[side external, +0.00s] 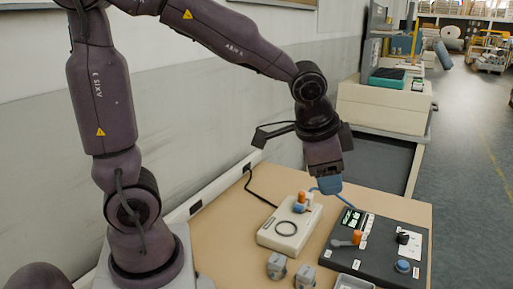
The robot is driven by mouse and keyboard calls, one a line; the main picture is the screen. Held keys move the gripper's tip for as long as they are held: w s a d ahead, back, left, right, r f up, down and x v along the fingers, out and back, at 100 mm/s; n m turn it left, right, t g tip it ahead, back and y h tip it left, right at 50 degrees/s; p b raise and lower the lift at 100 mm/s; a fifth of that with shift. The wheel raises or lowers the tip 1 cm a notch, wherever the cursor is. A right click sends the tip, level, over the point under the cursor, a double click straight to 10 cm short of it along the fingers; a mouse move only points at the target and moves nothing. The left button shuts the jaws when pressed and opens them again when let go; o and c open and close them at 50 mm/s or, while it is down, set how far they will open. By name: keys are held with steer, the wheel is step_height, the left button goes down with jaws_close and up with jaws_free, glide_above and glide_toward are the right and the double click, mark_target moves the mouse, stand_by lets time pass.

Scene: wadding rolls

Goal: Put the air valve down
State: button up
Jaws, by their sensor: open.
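Two orange-handled fittings are in view, and I cannot tell for sure which is the air valve. One orange-topped piece (302,199) stands upright at the right rear of a cream box (280,238). The other, an orange lever (345,239) with a grey end, lies across a dark panel (340,265). My gripper (329,187), with blue fingers, is open above the gap between box and panel, close to the upright piece. A thin blue line shows beside its fingers. I see nothing held, though the fingers overlap and the view is small.
The panel also carries a black knob (403,238), a blue button (402,266) and a green display (351,217). Bare tan table (225,235) lies left.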

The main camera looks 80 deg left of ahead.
steer(key=s+a+r+n+t+h, duration=0.1)
steer(key=s+r+n, duration=0.3)
steer(key=s, duration=0.8)
steer(key=shift+s+a+r, duration=0.15)
steer(key=shift+s+r, duration=0.1)
steer(key=shift+r, duration=0.3)
